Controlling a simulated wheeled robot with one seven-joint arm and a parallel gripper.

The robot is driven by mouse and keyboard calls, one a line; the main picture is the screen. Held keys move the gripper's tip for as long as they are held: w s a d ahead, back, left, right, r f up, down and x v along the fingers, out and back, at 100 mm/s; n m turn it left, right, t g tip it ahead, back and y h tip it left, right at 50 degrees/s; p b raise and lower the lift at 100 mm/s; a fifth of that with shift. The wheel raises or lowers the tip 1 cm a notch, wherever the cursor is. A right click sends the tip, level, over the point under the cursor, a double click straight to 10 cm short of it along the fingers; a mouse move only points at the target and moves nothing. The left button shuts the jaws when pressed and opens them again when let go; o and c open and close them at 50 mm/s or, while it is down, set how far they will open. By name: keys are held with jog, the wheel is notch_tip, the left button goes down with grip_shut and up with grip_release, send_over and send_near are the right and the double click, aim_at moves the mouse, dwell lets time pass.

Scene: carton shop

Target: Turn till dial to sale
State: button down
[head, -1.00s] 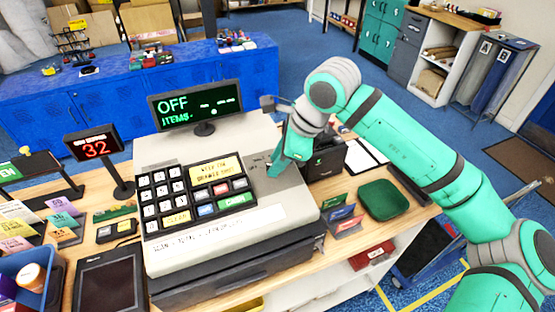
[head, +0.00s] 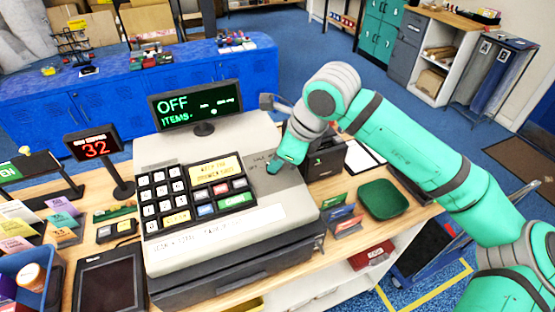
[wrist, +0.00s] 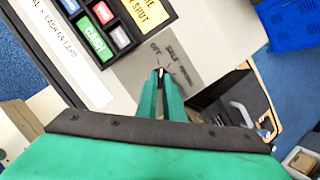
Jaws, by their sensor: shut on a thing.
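The till (head: 215,225) stands on the wooden counter, with a keypad and a display (head: 195,104) that reads OFF and ITEMS. The dial is on the till's top right, with OFF and SALE printed by it; only a small dark bit of the dial (wrist: 161,71) shows in the wrist view, between my fingertips. My gripper (head: 273,166) is down at the dial, and in the wrist view its green fingers (wrist: 160,82) are shut on it. The fingers hide most of the dial, so its exact pointing is hard to tell.
A dark box (head: 325,160) stands close right of the till. A green tray (head: 384,199) and small cards (head: 340,217) lie on the counter's right. A red number display (head: 94,144) stands left. The counter ends in front of the till.

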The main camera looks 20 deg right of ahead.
jog(key=m, duration=0.2)
jog(key=m+h, duration=0.1)
jog(key=m, duration=0.2)
jog(key=shift+s+a+f+t, duration=0.15)
jog(key=shift+a+t, duration=0.05)
jog(key=shift+t, duration=0.2)
jog(key=shift+m, duration=0.4)
jog(key=c, duration=1.9)
grip_release()
jog(key=shift+o, duration=0.2)
jog(key=shift+s+d+r, duration=0.1)
jog(key=shift+s+r, duration=0.1)
jog(key=shift+r, duration=0.35)
jog(key=v, duration=0.9)
jog(key=shift+s+r, duration=0.2)
jog(key=shift+r, duration=0.1)
